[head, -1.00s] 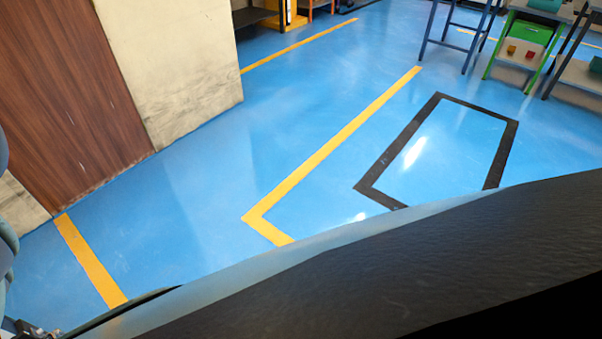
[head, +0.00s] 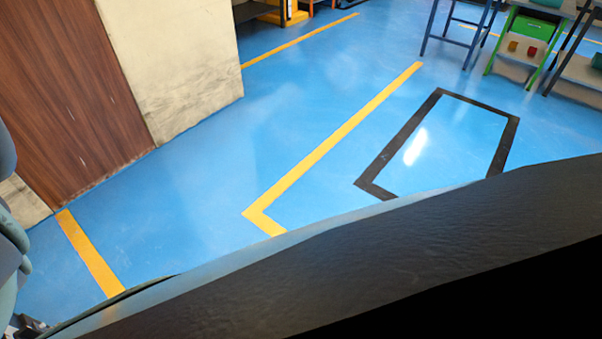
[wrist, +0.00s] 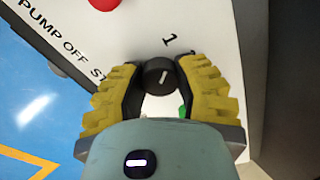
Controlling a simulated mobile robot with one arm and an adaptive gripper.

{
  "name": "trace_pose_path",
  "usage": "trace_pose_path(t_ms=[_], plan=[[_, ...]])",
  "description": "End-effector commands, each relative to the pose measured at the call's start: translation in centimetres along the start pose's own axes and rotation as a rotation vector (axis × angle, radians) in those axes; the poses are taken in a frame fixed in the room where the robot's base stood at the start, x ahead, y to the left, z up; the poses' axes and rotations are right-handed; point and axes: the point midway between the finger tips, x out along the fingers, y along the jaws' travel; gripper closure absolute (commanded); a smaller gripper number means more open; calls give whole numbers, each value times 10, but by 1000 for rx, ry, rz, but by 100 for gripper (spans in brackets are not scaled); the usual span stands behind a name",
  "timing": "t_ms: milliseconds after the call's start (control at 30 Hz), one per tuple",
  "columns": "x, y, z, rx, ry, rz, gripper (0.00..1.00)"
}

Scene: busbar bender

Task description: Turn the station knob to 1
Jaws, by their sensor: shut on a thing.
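In the wrist view, the station knob (wrist: 160,76) is a small round black knob with a short white line on its face. It sits on a white panel (wrist: 140,45). A printed "1" (wrist: 170,38) is on the panel just above the knob, with another small dark mark to its right. My gripper (wrist: 163,85) has its two yellow ribbed fingers on either side of the knob and is shut on it. The white line tilts slightly to the right of the picture's vertical. The head view does not show the knob.
The panel also bears the words "PUMP OFF" (wrist: 55,30), a red button (wrist: 104,3) and a green part (wrist: 182,111) partly hidden between the fingers. In the head view, open blue floor (head: 190,190) lies beyond a dark foreground surface, with a wooden door (head: 70,90) at left.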

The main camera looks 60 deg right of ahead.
Motion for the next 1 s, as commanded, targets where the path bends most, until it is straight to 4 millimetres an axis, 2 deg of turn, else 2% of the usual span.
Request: trace_pose_path(t_ms=[500,533,800,1000], plan=[[0,1,-3,-19,5,-1,100],[0,1,-3,-19,4,-1,64],[0,0,-2,-19,3,-1,36],[0,0,-1,-19,2,-1,34]])
